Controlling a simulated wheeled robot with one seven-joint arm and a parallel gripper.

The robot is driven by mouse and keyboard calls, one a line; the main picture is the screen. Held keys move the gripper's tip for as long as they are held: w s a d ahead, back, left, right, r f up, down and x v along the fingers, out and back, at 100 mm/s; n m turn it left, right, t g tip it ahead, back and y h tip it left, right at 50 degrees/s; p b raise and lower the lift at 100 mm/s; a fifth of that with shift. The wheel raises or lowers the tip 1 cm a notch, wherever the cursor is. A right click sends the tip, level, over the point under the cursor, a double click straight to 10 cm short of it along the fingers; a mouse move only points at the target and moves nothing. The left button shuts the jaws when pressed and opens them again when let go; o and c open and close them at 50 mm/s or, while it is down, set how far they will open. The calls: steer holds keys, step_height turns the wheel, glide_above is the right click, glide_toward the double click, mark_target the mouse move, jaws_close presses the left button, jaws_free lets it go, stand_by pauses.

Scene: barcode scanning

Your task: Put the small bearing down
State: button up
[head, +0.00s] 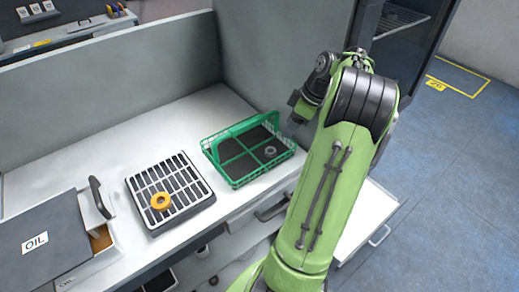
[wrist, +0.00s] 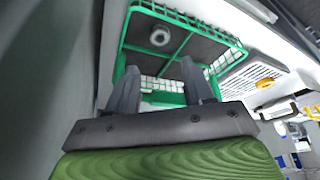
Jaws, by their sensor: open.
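The small bearing (head: 270,151) is a grey metal ring lying in the right part of the green basket (head: 236,183). In the wrist view the bearing (wrist: 160,37) lies on the basket's dark floor, beyond my fingertips and apart from them. My gripper (wrist: 160,82) is open and empty, its two dark fingers spread at the near side of the basket (wrist: 128,10). In the head view my green arm reaches to the basket's right side, and the fingers cannot be made out there.
A slotted white tray (head: 197,205) with an orange ring (head: 161,201) stands left of the basket. An OIL box (head: 52,238) with a black handle is at the front left. A grey partition (head: 110,60) stands behind the worktop. Open worktop lies behind the tray.

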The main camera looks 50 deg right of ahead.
steer(key=w+a+r+m+h, duration=0.1)
steer(key=w+a+r, duration=0.15)
steer(key=a, duration=0.55)
steer(key=w+a+r, duration=0.1)
steer(key=a+r, duration=0.2)
steer(key=a, duration=0.6)
steer(key=w+a+r+m+h, duration=0.1)
steer(key=a+r, duration=0.2)
steer(key=a, duration=0.5)
steer(key=s+a+f+m+t, duration=0.1)
steer(key=s+a+m, duration=0.1)
steer(key=s+a, duration=1)
steer(key=shift+s, duration=0.15)
steer(key=shift+a, duration=0.1)
